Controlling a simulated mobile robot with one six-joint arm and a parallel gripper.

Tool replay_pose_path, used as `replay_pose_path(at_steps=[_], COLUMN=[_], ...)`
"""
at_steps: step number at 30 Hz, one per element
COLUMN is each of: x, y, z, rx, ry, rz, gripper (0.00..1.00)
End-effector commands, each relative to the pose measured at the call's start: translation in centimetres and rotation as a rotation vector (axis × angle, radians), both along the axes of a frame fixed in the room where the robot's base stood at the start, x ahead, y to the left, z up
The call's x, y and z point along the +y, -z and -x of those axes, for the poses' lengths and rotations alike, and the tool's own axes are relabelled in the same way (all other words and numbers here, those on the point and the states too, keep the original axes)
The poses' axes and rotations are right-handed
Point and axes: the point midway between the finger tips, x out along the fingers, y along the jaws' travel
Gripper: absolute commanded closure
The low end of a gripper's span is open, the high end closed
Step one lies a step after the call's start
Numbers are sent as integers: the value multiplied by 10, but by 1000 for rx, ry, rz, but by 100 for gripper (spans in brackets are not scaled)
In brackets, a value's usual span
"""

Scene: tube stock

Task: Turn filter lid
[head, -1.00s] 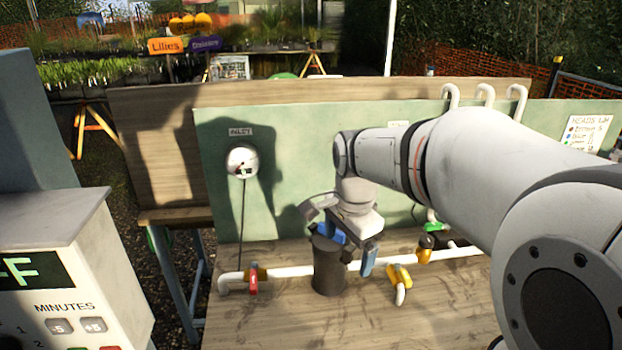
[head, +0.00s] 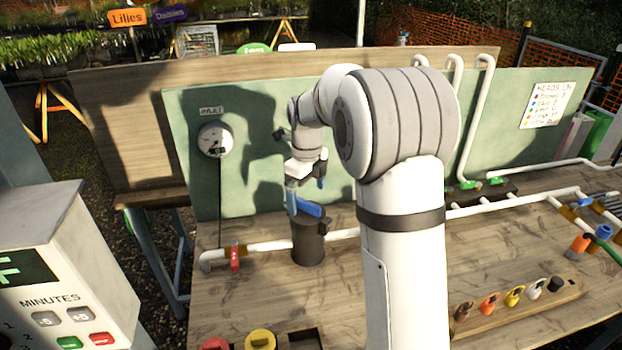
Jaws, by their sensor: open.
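The filter (head: 308,247) is a dark upright cylinder on the white pipe near the back of the bench. Its dark lid (head: 313,226) is on top, and a blue bar (head: 309,209) shows just above the lid. My gripper (head: 305,199) points down over the filter with its blue-tipped fingers apart. The left finger reaches down beside the blue bar; the right one shows higher up. I cannot tell whether either finger touches the bar.
A red valve handle (head: 235,257) is on the pipe left of the filter. A gauge (head: 214,139) hangs on the green panel behind. A rack with several coloured plugs (head: 528,308) stands front right. The bench front between filter and rack is partly covered by my arm.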

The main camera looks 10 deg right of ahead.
Motion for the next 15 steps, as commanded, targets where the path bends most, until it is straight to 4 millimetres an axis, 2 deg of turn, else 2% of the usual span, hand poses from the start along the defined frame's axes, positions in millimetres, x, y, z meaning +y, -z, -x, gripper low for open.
replay_pose_path(at_steps=[6, 15], x=[0, 0], y=[28, 38], z=[1, 0], rx=[1, -1], ry=[-1, -1], rz=[0, 0], gripper=[0, 0])
